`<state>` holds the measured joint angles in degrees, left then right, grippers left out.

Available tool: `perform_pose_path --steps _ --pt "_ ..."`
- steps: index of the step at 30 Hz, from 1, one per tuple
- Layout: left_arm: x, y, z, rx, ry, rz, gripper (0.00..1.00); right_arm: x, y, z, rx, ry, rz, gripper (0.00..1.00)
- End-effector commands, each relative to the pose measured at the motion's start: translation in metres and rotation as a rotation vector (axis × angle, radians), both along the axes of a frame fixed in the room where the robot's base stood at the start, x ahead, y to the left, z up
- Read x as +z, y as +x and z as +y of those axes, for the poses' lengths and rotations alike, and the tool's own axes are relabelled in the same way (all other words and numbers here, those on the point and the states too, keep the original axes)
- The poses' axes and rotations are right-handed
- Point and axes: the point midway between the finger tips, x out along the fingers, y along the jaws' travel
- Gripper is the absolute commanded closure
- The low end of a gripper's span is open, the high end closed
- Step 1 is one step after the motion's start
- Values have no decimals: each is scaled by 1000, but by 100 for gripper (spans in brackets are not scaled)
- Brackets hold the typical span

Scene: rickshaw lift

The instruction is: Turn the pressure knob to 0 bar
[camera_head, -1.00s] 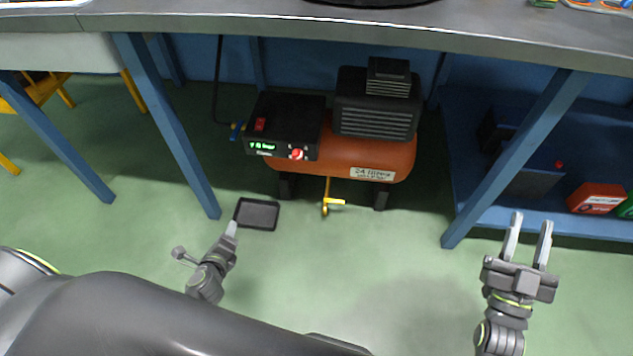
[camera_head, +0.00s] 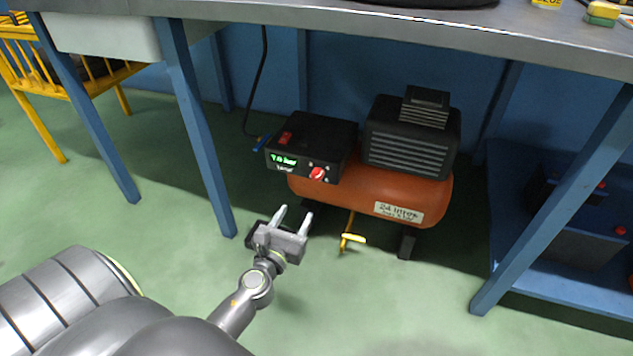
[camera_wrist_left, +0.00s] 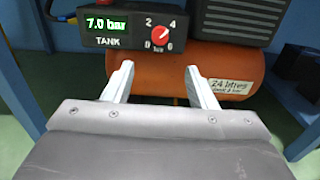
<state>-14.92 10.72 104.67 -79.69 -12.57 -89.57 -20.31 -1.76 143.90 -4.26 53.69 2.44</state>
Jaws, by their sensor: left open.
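The red pressure knob (camera_head: 318,174) sits on the front of a black control box (camera_head: 325,133) on the orange compressor tank (camera_head: 385,190). In the left wrist view the knob (camera_wrist_left: 160,38) has a dial marked 0, 2, 4 and 6 around it. The green display (camera_wrist_left: 105,24) beside it reads 7.0 bar, with TANK below. My left gripper (camera_head: 294,218) is open and empty, in front of and below the knob, apart from it. In the left wrist view its two fingers (camera_wrist_left: 158,78) point toward the tank, below the knob. My right gripper is not in view.
Above is a grey tabletop (camera_head: 300,22) with blue legs; one leg (camera_head: 200,140) stands left of the compressor. A blue shelf (camera_head: 560,285) is at right. The green floor in front is mostly clear.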

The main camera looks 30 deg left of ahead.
Motion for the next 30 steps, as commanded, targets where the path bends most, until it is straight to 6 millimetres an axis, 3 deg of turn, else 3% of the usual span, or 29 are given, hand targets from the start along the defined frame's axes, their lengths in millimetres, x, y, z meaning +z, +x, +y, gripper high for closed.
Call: perform_pose_path --steps 12,18,24,30 --pt "0 84 20 -1 0 -2 49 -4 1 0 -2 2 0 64" --pt "-2 116 28 0 -1 0 49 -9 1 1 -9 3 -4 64" --pt "-1 132 32 0 -1 0 49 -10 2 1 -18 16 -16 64" --pt "-1 135 33 0 -1 2 49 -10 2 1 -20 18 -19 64"
